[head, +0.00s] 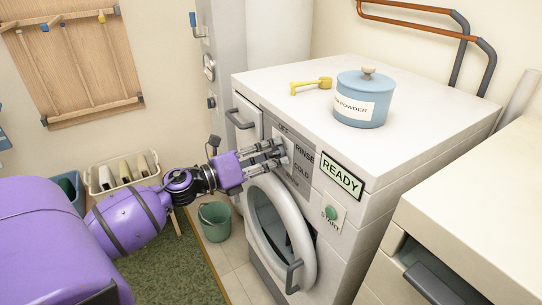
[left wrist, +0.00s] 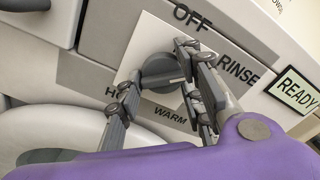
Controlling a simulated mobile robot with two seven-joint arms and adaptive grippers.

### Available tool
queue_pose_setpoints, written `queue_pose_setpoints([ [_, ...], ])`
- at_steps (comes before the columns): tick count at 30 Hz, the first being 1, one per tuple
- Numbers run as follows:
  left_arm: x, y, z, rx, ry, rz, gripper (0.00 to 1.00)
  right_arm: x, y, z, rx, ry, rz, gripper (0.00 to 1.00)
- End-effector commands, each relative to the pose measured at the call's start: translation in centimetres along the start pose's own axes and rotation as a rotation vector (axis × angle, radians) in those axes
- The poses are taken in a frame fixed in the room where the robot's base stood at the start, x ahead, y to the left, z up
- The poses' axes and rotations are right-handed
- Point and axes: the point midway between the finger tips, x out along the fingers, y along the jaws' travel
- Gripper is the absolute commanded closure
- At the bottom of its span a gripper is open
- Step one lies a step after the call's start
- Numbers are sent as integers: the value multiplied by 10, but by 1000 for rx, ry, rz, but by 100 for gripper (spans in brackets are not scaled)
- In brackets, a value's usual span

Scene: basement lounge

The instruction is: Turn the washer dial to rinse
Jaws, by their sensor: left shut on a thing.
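The washer (head: 415,120) is a white machine with a front panel marked OFF, RINSE and COLD in the head view. My left gripper (head: 279,152) reaches the panel from the left and hides most of the dial. In the left wrist view the dark grey round dial (left wrist: 158,72) sits on a pale plate, with OFF above it, RINSE to its right, and WARM and a partly hidden HO... below. The fingers of my left gripper (left wrist: 160,66) are shut on the dial, one on its left and others on its right. Where the dial points is unclear. My right gripper is out of view.
A lit READY display (head: 342,174) and a green START button (head: 331,213) are right of the dial. The round door (head: 304,243) is below my gripper. A blue powder tin (head: 363,100) and yellow scoop (head: 311,86) sit on top. A green bucket (head: 214,222) stands on the floor.

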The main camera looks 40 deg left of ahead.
Motion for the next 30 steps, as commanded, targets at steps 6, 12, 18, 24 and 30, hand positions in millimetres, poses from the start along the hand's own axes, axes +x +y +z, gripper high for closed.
queue_pose_setpoints([
  [6,-2,6,-4,4,6,11,91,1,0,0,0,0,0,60],
  [12,-2,6,-4,4,6,12,91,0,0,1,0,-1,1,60],
  [18,-2,5,-3,4,4,9,51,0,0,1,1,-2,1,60],
  [24,-1,3,-2,5,2,5,51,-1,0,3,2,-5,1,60],
  [30,-8,2,-2,4,2,5,51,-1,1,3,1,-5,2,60],
])
